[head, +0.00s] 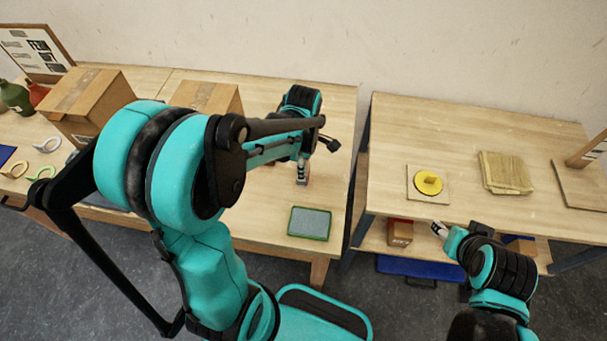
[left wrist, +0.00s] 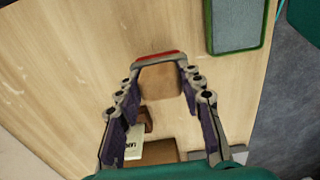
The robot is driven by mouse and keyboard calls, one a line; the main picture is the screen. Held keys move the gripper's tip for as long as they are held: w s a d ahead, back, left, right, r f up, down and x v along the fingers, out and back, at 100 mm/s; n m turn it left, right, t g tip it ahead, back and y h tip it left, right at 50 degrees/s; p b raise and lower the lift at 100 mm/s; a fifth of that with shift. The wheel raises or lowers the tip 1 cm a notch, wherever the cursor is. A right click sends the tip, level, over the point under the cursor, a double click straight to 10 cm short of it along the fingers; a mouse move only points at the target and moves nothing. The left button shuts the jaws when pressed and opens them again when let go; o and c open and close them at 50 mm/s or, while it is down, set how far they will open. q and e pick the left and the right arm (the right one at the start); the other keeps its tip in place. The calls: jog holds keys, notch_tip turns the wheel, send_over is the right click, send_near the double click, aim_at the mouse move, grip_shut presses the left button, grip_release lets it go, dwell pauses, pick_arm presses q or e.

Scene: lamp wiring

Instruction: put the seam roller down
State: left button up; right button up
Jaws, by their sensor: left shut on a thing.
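My left gripper (head: 302,163) is above the left table, close to its right end, pointing down. In the left wrist view its two fingers (left wrist: 160,90) are on either side of a brown piece with a grey and red edge, which I take to be the seam roller (left wrist: 160,80). The gripper is shut on it. Whether the roller touches the tabletop is not clear. My right gripper (head: 440,230) hangs in front of the right table; its finger gap is too small to make out.
A green-rimmed grey mat (head: 310,223) lies at the left table's front right corner. Cardboard boxes (head: 85,100) stand to the left. The right table holds a yellow disc (head: 428,182) on a board and a stack of tan sheets (head: 505,172). A gap separates the tables.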

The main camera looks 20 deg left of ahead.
pick_arm(q)
jog(key=shift+f+b, duration=0.65)
jog(key=shift+f, duration=1.2)
jog(key=shift+f, duration=0.1)
jog(key=o, duration=0.9)
jog(key=shift+f, duration=0.1)
jog(key=o, duration=0.4)
